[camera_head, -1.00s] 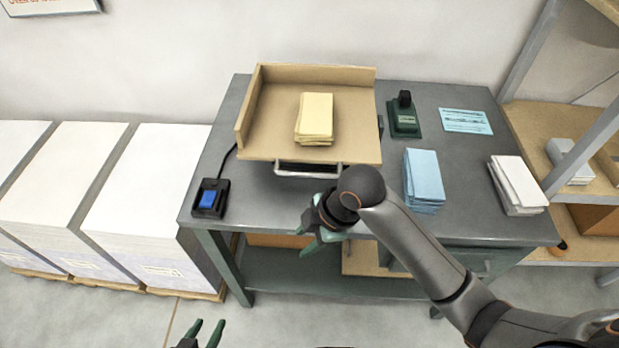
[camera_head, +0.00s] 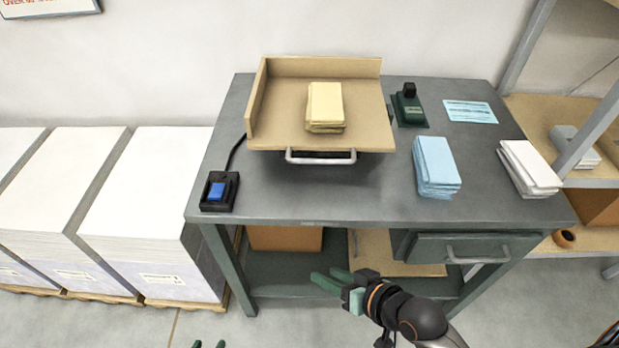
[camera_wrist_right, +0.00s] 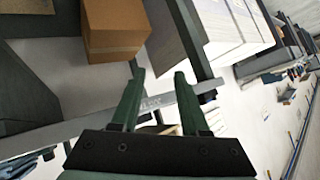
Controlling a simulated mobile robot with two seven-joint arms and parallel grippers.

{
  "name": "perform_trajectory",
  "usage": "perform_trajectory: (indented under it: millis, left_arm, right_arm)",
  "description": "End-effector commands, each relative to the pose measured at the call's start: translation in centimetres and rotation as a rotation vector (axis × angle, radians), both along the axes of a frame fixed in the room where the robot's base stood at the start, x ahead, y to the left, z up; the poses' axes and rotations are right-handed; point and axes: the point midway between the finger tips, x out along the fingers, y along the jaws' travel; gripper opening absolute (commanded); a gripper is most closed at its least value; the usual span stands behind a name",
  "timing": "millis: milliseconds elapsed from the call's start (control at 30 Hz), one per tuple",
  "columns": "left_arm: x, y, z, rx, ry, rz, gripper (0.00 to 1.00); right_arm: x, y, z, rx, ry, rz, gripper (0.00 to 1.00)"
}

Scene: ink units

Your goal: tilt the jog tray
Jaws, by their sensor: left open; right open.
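The jog tray (camera_head: 275,100) is a tan tray with raised walls at its back and left, on the grey workbench. A metal handle (camera_head: 320,159) shows under its front edge. A stack of yellow paper (camera_head: 325,104) lies on the tray. My right gripper (camera_head: 330,284) is open and empty, in front of the bench and below its top, apart from the tray. Its open fingers also show in the right wrist view (camera_wrist_right: 155,95). My left gripper (camera_head: 208,345) is open at the bottom edge; only its fingertips show.
A black box with a blue button (camera_head: 218,191) stands at the bench's left front. Blue paper (camera_head: 436,165), white paper (camera_head: 528,167), a green-based device (camera_head: 409,107) and a blue card (camera_head: 470,111) lie right of the tray. Tall white paper stacks (camera_head: 140,210) stand left.

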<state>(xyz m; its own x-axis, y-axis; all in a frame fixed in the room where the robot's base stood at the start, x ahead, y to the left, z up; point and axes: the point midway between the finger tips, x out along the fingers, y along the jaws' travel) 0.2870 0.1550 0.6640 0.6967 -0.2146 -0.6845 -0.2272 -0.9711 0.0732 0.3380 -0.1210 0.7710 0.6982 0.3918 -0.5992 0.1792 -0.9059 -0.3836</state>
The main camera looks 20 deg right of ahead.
Motion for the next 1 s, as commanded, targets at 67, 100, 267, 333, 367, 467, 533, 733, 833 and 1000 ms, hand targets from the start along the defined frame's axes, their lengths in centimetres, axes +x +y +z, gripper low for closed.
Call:
perform_trajectory:
  millis: [67,100,267,333,367,467,533,733,833,1000]
  left_arm:
    - [0.5,-0.3,-0.6,-0.004,-0.010,-0.006,0.50]
    - [0.7,-0.3,-0.5,-0.004,-0.013,-0.008,0.50]
    - [1.2,-0.5,-0.2,-0.007,-0.025,-0.011,0.50]
    - [1.3,-0.6,-0.1,-0.008,-0.027,-0.011,0.50]
    - [1.3,-0.6,-0.1,-0.008,-0.027,-0.011,0.50]
    - [1.3,-0.6,-0.1,-0.008,-0.027,-0.011,0.50]
    - [1.3,-0.6,-0.1,-0.008,-0.027,-0.011,0.50]
    - [1.1,-0.6,-0.2,-0.008,-0.024,-0.011,0.50]
    - [1.1,-0.5,-0.2,-0.007,-0.023,-0.010,0.50]
    - [0.9,-0.4,-0.1,-0.006,-0.020,-0.008,0.50]
  right_arm:
    - [1.9,2.1,2.0,0.208,-0.080,-0.030,0.45]
    - [2.7,2.7,3.2,0.308,-0.114,-0.053,0.45]
    - [5.4,2.7,7.0,0.674,-0.222,-0.191,0.45]
    - [6.3,1.7,8.0,0.814,-0.261,-0.267,0.45]
    - [6.7,1.1,8.3,0.868,-0.277,-0.300,0.45]
    - [7.6,-1.0,8.9,1.012,-0.324,-0.406,0.45]
    - [7.9,-2.4,9.0,1.085,-0.352,-0.468,0.45]
    - [8.4,-4.7,9.0,1.188,-0.397,-0.569,0.45]
    - [8.8,-5.0,9.1,1.199,-0.406,-0.581,0.45]
    - [11.0,-4.7,9.7,1.200,-0.408,-0.579,0.45]
